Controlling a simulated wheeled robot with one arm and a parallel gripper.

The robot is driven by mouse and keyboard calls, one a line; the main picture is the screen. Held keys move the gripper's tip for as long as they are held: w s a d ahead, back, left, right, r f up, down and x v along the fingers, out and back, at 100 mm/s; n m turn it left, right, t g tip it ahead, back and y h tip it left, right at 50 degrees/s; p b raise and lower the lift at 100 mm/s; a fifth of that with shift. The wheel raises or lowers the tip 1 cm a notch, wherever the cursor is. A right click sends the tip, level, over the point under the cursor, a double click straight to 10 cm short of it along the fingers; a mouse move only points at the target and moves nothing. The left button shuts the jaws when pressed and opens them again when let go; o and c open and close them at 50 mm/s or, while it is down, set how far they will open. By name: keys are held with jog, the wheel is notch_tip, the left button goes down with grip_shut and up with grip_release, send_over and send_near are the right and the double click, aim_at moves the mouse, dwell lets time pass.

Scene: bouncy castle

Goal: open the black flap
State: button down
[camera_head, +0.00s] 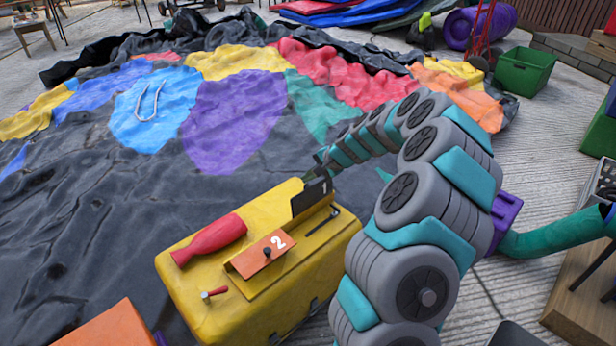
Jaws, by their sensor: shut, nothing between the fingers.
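The black flap (311,198), marked 1, stands raised, nearly upright, on the right part of the top of a yellow box (200,310). My arm reaches up from the lower right and curves over, and its end comes down just behind the flap. My gripper (312,174) is small, dark and partly hidden at the flap's upper edge. It is shut and holds nothing. I cannot tell whether it touches the flap. An orange flap (257,258), marked 2, lies slanted on the box beside the black one.
A red bottle-shaped thing (210,238), a small red-headed peg (214,292) and a dark thin tool (323,222) are on the box top. A crumpled multicoloured sheet (235,110) covers the ground behind. A green crate (524,74) stands far right.

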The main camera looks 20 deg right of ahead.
jog(key=shift+s+d+f, duration=0.1)
jog(key=shift+s+f, duration=0.25)
jog(key=shift+s, duration=0.35)
jog(key=s+d+r, duration=0.2)
jog(key=d+r, duration=0.1)
jog(key=r, duration=1.1)
jog(key=m+g+h+b, duration=0.1)
jog(key=g+h, duration=0.1)
jog(key=h, duration=0.3)
send_over(312, 194)
notch_tip(312, 194, down, 13)
jog(key=shift+a+r, duration=0.1)
jog(key=shift+r, duration=0.05)
